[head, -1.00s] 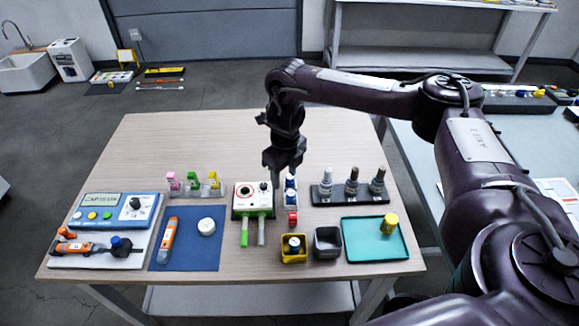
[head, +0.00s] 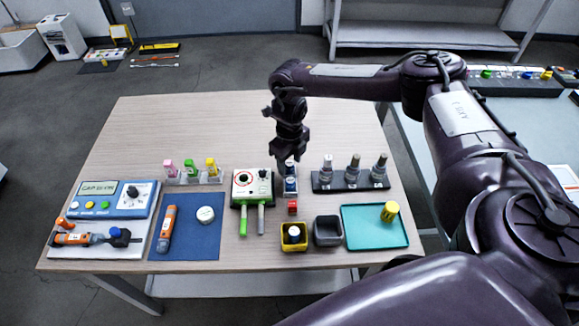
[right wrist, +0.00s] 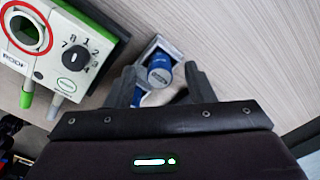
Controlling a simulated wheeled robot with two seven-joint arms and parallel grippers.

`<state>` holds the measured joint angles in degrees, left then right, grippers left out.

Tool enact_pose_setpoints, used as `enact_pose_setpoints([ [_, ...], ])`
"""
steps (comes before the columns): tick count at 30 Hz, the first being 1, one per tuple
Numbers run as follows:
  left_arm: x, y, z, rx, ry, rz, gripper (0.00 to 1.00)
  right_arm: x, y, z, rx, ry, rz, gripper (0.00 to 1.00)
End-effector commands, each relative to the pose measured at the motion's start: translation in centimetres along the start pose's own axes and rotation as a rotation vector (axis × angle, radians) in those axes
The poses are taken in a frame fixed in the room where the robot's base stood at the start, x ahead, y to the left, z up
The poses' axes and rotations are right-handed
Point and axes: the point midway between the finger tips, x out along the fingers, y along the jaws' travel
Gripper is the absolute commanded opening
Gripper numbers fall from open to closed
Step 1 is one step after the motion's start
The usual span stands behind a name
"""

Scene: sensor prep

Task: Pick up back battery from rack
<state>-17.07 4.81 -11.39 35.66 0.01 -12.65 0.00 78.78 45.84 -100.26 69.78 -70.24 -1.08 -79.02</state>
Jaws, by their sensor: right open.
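The small battery rack (head: 291,195) stands right of the white-and-green tester. It holds two blue-and-white batteries, one behind the other. The back battery (head: 290,169) is directly below my right gripper (head: 287,159), which partly hides it in the head view. The front battery (head: 290,185) stands nearer the table's front edge. In the right wrist view, my right gripper (right wrist: 163,88) is open, its fingers to either side of a blue-topped battery (right wrist: 160,76). A second battery is partly hidden by the gripper. Contact cannot be told. My left gripper is not in view.
The tester (head: 250,187) is close on the left. A dark holder with several grey cylinders (head: 350,181) stands close on the right. The table's back is clear.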

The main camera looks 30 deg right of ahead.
Motion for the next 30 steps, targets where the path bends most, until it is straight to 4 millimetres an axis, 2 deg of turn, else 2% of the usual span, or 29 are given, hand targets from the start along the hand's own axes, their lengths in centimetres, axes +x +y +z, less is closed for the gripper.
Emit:
enact_pose_setpoints([
  [4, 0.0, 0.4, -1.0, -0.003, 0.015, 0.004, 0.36, 0.0, 0.0, 0.0, 0.000, -0.001, 0.000, 0.49],
  [15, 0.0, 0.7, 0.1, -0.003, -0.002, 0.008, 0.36, -0.1, 0.0, 0.0, 0.000, -0.001, 0.000, 0.00],
  [24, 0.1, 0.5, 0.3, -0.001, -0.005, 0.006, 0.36, -0.3, 0.0, 0.1, 0.001, -0.003, 0.000, 0.00],
  [30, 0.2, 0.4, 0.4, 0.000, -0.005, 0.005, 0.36, -2.1, -0.1, 0.1, 0.001, -0.005, 0.001, 0.00],
])
